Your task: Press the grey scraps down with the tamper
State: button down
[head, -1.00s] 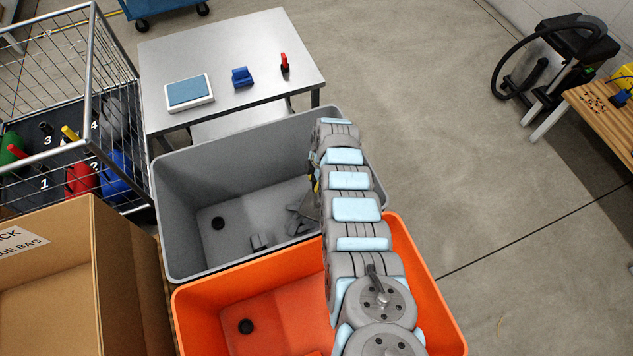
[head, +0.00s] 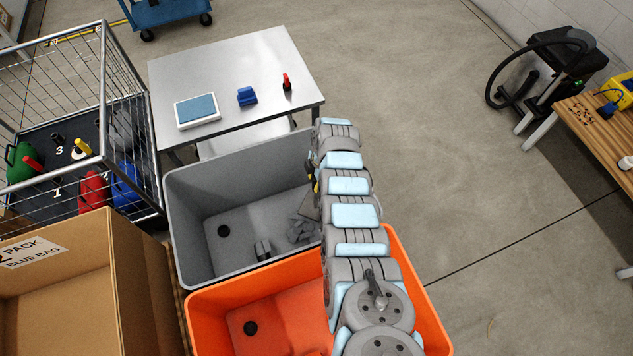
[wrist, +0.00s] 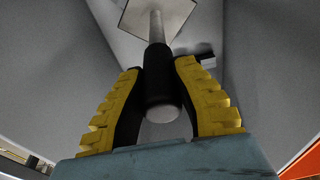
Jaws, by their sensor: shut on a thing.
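My gripper (wrist: 158,78) is shut on the tamper's black handle (wrist: 160,85), with a yellow-padded finger on each side. The tamper's metal rod runs from the handle to a square plate (wrist: 158,14) at the top of the wrist view. In the head view my gripper (head: 312,182) is mostly hidden behind my arm, at the right part of the grey bin (head: 190,245). Grey scraps (head: 301,229) lie on the bin floor beside my arm, and a separate scrap (head: 262,249) lies nearer the front wall. Whether the plate touches any scrap cannot be told.
An orange bin (head: 205,312) stands in front of the grey bin. A metal table (head: 230,65) is behind it, holding a blue-topped device (head: 197,110), a blue block (head: 247,96) and a red item (head: 287,82). A cardboard box (head: 145,275) and wire cage (head: 105,90) stand left.

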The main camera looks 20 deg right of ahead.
jog(key=shift+r+p, duration=3.75)
jog(key=shift+r, duration=0.95)
